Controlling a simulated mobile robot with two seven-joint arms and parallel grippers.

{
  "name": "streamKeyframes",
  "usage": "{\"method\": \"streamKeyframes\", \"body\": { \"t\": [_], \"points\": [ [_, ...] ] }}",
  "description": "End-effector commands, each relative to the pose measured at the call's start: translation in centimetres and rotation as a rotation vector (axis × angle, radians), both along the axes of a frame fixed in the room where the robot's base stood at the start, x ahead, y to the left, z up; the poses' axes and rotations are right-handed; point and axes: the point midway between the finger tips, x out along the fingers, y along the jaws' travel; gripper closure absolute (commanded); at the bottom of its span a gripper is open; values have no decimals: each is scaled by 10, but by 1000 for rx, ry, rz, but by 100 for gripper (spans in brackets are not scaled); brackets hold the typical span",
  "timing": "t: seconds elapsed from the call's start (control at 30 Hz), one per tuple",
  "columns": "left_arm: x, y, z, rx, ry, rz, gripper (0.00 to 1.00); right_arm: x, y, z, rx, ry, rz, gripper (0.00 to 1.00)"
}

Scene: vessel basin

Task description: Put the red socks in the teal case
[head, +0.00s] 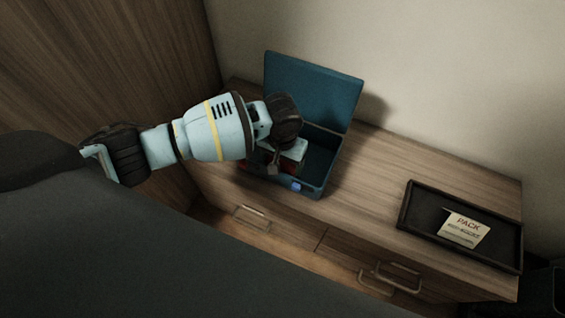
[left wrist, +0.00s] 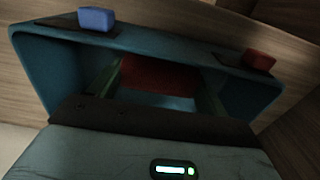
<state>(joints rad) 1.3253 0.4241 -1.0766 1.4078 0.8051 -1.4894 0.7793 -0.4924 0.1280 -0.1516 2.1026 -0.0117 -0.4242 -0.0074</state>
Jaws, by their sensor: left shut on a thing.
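The teal case (head: 325,175) stands on the wooden dresser top with its lid (head: 310,90) raised open at the back. My left gripper (head: 274,163) is over the left part of the case, its fingers down in the opening. In the left wrist view the fingers (left wrist: 158,85) are shut on the red socks (left wrist: 160,74), which are between them inside the case walls (left wrist: 50,70). In the head view my gripper mostly hides the socks. I cannot tell whether the socks touch the case floor. My right gripper is not in view.
The case's front rim bears a blue block-like latch (left wrist: 96,18) and a red one (left wrist: 260,60). A dark tray (head: 420,215) with a note reading "PACK" (head: 464,228) lies at the right of the dresser. The dresser top (head: 375,165) between them is clear.

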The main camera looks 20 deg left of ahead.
Motion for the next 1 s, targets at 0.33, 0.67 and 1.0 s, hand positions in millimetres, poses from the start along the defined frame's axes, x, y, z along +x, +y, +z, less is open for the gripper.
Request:
{"method": "streamKeyframes", "body": {
  "t": [0.33, 0.67, 1.0],
  "points": [
    [0, 0, -13, 0, -1, 0, 45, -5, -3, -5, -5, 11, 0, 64],
    [0, 0, -16, 0, 0, 0, 2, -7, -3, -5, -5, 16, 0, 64],
    [1, 0, -12, 0, -2, -1, 2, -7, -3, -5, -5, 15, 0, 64]
  ]
}}
